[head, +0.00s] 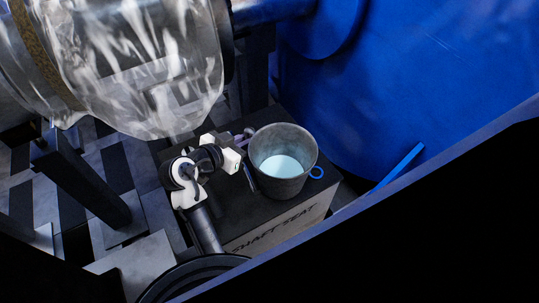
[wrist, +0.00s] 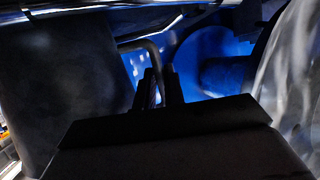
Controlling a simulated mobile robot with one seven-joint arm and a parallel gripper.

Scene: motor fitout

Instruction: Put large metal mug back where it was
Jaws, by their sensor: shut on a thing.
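The large metal mug (head: 262,178) is a grey bucket-like cup with a pale blue inside. In the head view it is upright at the dark box marked "SHAFT SEAT" (head: 235,226); I cannot tell whether it rests on the box or hangs just above it. My gripper (head: 247,152) is at the mug's left side. In the wrist view the mug's dark wall (wrist: 65,85) fills the left, and its bent handle (wrist: 153,52) runs down between the fingers of my gripper (wrist: 161,90), which is shut on it. The fingertips are dark and partly hidden.
A large plastic-wrapped cylinder (head: 150,70) hangs at upper left. A big blue housing (head: 420,80) stands behind. A dark slanting edge (head: 400,185) crosses the front right. A dark post (head: 85,185) stands at left.

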